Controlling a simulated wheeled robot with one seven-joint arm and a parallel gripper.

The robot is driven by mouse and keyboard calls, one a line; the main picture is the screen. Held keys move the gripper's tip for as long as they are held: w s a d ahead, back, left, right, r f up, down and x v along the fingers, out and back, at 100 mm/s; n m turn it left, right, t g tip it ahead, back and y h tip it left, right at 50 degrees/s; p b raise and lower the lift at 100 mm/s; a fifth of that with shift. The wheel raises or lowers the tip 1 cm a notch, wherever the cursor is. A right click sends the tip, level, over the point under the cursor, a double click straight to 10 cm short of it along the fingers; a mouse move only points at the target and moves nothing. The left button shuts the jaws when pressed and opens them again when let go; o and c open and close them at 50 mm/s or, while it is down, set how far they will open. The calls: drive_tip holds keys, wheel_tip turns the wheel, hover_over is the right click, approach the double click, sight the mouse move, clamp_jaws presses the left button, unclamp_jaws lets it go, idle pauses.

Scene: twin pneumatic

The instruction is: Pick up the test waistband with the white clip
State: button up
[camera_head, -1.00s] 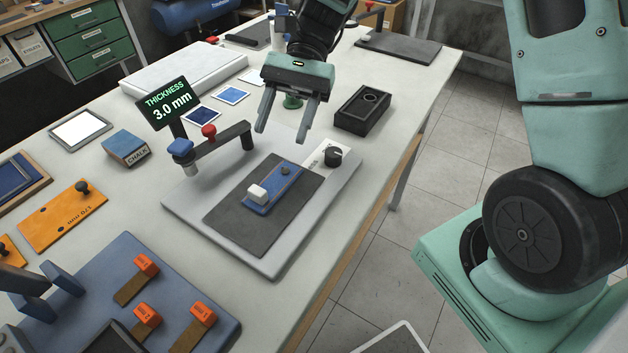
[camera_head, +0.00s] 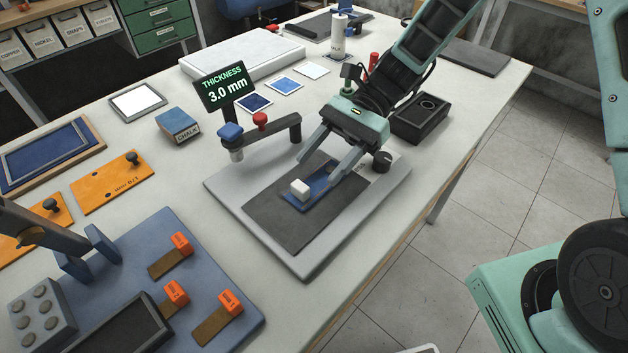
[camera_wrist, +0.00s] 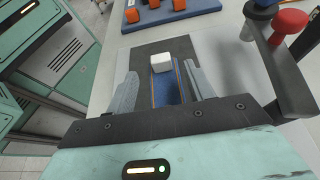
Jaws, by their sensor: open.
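The test waistband (camera_head: 319,182) is a short blue strip with a white clip (camera_head: 300,190) at its near end. It lies on the dark pad (camera_head: 270,216) of the grey gauge base. My gripper (camera_head: 315,169) is open, with its fingers pointing down over the strip. In the wrist view the blue strip (camera_wrist: 166,90) runs between the two fingers of my gripper (camera_wrist: 163,86), and the white clip (camera_wrist: 162,62) sits just past the fingertips. I cannot tell whether the fingertips touch the pad.
A thickness display (camera_head: 226,87) reading 3.0 mm and a gauge arm (camera_head: 268,134) with red and blue knobs stand left of my gripper. A black box (camera_head: 420,118) is behind right. A blue board (camera_head: 150,250) with several orange-tagged strips lies at the front left.

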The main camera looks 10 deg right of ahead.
sight(304, 185)
drive_tip(key=shift+p+x, duration=0.4)
drive_tip(key=shift+x, duration=2.35)
drive_tip(key=shift+w+f, duration=0.1)
drive_tip(key=shift+f, duration=0.05)
drive_tip(key=c, duration=0.7)
